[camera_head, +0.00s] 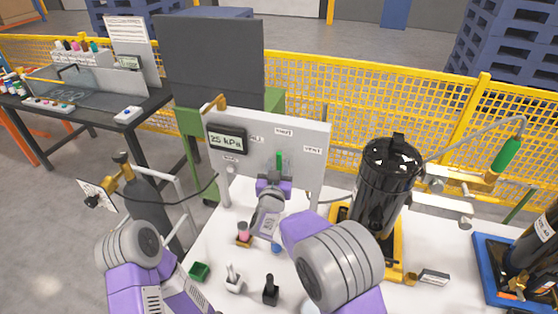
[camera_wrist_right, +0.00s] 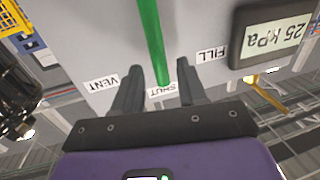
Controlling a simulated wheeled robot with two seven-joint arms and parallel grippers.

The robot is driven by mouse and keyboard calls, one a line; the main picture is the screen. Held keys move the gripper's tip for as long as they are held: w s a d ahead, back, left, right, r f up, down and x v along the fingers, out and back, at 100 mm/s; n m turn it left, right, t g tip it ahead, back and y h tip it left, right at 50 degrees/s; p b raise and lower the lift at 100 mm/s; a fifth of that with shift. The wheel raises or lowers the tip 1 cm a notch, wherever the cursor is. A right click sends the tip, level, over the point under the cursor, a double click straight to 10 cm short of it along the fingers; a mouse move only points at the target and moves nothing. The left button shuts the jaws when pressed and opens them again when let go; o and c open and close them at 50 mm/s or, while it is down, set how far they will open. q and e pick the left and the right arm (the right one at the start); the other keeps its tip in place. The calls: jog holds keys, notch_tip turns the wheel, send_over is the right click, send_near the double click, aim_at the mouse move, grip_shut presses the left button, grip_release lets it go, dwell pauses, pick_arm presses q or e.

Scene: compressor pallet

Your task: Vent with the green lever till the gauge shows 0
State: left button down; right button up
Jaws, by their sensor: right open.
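The green lever (camera_head: 279,160) is on the upright white panel (camera_head: 318,135) and points up towards the SHUT label, between FILL and VENT. It also shows in the right wrist view (camera_wrist_right: 151,38), its end by the SHUT label. My left gripper is out of view; only part of that arm shows at lower left.
A black cylindrical tank (camera_head: 388,185) stands on a yellow base right of the panel. Small items, including a green box (camera_head: 199,271), lie on the white table near my arms. A dark gas cylinder (camera_head: 146,195) stands left. Yellow mesh fencing (camera_head: 420,110) runs behind.

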aim_at(279, 162)
jog(key=shift+w+d, duration=0.2)
jog(key=shift+w, duration=1.6)
grip_shut()
